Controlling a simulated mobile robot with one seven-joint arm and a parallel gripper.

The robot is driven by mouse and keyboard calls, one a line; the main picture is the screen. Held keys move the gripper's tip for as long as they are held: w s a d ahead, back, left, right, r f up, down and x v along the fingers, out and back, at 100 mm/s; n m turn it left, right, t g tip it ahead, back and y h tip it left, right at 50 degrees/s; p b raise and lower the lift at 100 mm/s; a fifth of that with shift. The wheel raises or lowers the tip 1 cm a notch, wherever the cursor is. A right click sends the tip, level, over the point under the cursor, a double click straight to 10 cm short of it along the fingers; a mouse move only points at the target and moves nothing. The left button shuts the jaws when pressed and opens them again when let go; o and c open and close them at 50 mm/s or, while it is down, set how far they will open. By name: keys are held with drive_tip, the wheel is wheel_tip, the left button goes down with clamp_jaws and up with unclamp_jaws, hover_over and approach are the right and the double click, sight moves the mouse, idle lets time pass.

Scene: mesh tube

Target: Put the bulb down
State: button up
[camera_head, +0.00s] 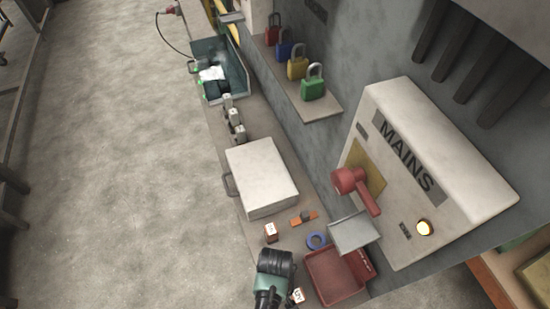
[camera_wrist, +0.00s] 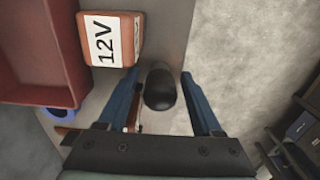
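My gripper (camera_head: 268,285) is over the near end of the bench in the head view. In the wrist view its two blue fingers (camera_wrist: 161,76) stand apart. A dark, rounded object (camera_wrist: 161,90) shows between them, with a visible gap on each side. It may be the bulb, but I cannot tell for sure, nor whether it rests on the bench. The left fingertip is close to an orange box marked 12V (camera_wrist: 108,40). In the head view the arm hides the space below the gripper; a small labelled box (camera_head: 297,295) shows beside it.
A red tray (camera_head: 322,285) stands right of the gripper, with a blue ring (camera_head: 316,240) behind it. A small box (camera_head: 271,232), a white case (camera_head: 262,172) and a MAINS panel (camera_head: 400,165) with a red lever (camera_head: 350,182) are farther off. The bench edge drops to open floor.

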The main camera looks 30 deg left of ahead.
clamp_jaws()
drive_tip(key=shift+r, duration=0.15)
